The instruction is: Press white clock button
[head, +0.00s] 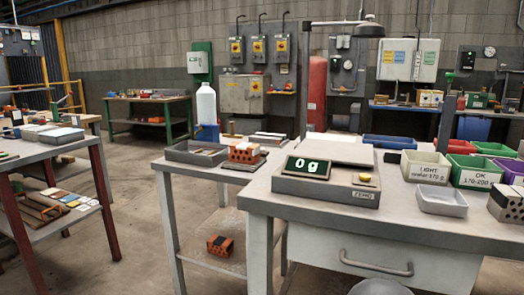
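I cannot make out a white clock button for certain. A white round dial like a clock (489,51) is on a dark wall panel (477,64) at the far right, too small to read. Another grey wall panel (344,74) near the middle bears small round dials, also too small to tell apart. On the near bench, a scale (330,188) has a lit display (307,167) reading "0 g" and a yellow button (364,179). My gripper is not in view.
The near bench (400,228) has open bins, including white (425,167), grey (442,201) and green (470,168). A lower table (185,170) holds a white bottle (206,103) and orange bricks (245,153). Another table (50,150) stands left. Open floor (130,220) lies between.

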